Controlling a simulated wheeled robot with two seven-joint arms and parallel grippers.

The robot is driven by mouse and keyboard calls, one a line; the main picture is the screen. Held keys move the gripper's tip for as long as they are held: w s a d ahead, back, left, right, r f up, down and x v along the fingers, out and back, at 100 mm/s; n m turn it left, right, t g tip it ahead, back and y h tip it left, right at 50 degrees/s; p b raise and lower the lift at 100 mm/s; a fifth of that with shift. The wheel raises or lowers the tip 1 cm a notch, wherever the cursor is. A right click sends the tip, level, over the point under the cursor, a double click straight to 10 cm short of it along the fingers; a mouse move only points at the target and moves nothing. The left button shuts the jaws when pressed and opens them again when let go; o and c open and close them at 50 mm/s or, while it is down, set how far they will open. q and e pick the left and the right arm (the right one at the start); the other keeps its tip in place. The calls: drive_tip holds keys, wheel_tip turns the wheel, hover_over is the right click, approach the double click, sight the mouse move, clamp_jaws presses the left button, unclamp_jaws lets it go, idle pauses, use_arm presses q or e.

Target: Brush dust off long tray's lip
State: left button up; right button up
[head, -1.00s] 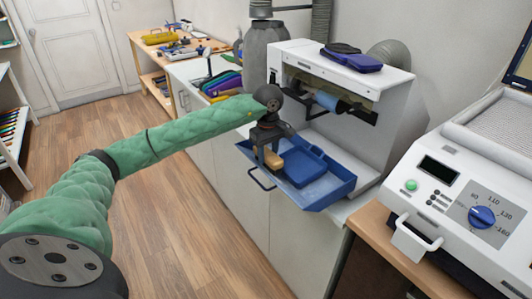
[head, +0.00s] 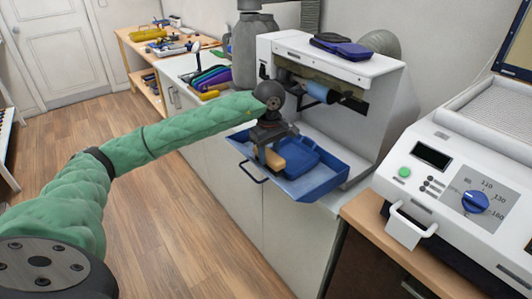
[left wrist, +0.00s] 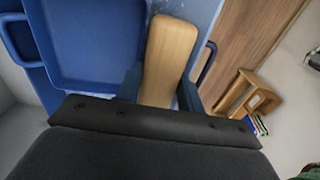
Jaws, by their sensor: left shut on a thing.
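The long blue tray (head: 322,188) juts out from the white machine, with a wire handle (head: 252,172) on its front lip. A darker blue shallow bin (head: 296,158) lies in it. My left gripper (head: 271,148) is shut on a pale wooden brush handle (head: 274,160) above the front part of the tray. In the left wrist view the wooden handle (left wrist: 170,52) stands between the fingers, and the dark blue bin (left wrist: 92,42) is beside it. I cannot see the bristles or tell whether they touch the lip. My right gripper is not in view.
The white machine (head: 335,62) stands behind the tray with dark blue items (head: 342,46) on top. A white heater unit (head: 455,175) with a dial stands at right on a wooden counter. Coloured items (head: 210,78) lie at back left. The floor in front is clear.

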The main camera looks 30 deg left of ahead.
sight(276, 159)
use_arm(q)
drive_tip(key=shift+s+d+b, duration=0.3)
drive_tip(key=shift+s+d, duration=0.05)
drive_tip(key=shift+d, duration=0.4)
drive_tip(key=shift+s+d+b, duration=0.25)
drive_tip(key=shift+s+d, duration=0.05)
drive_tip(key=shift+d, duration=0.45)
drive_tip(key=shift+d, duration=0.1)
